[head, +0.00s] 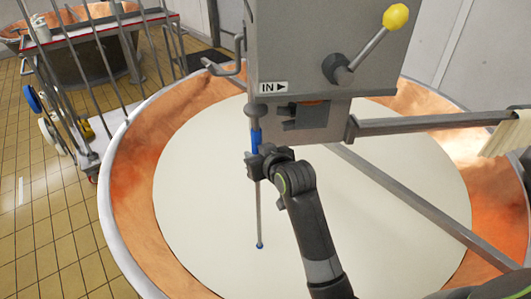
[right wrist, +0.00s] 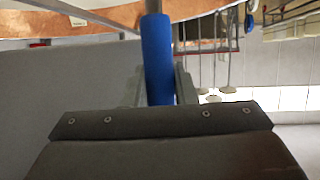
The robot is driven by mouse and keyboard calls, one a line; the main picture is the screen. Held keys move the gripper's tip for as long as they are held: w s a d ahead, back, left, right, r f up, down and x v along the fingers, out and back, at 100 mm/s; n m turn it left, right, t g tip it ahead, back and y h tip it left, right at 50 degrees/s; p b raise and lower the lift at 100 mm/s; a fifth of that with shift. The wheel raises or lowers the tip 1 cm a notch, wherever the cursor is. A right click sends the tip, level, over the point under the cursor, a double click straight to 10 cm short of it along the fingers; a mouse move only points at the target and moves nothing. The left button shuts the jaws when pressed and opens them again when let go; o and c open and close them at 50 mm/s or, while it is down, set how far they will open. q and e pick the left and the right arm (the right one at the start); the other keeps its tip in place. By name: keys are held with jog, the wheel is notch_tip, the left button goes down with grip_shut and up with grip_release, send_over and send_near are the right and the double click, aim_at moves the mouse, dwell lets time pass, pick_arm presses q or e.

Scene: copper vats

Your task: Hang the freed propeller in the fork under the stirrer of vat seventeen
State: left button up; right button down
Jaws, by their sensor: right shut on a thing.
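My right gripper (head: 259,157) is shut on the blue sleeve (head: 257,137) of a thin upright rod (head: 258,205). The rod hangs over the pale liquid of the vat (head: 190,190) and ends in a small blue tip. In the right wrist view the blue sleeve (right wrist: 157,50) stands between the two fingers. The grey stirrer housing (head: 300,50) with a yellow-knobbed lever (head: 370,45) is just above and right of the gripper. A dark slotted part (head: 306,113) shows at its lower front. I cannot make out a propeller or tell which part is the fork. My left gripper is out of view.
A horizontal bar (head: 430,122) with a cloth (head: 506,135) and a slanting bar (head: 410,200) cross the vat's right side. A wheeled cart with rods (head: 90,85) and another vat stand at upper left. Tiled floor (head: 35,220) is clear.

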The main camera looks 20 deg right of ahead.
jog(key=a, duration=0.3)
jog(key=shift+w+a+r, duration=0.3)
jog(key=shift+a, duration=0.05)
jog(key=shift+p, duration=0.3)
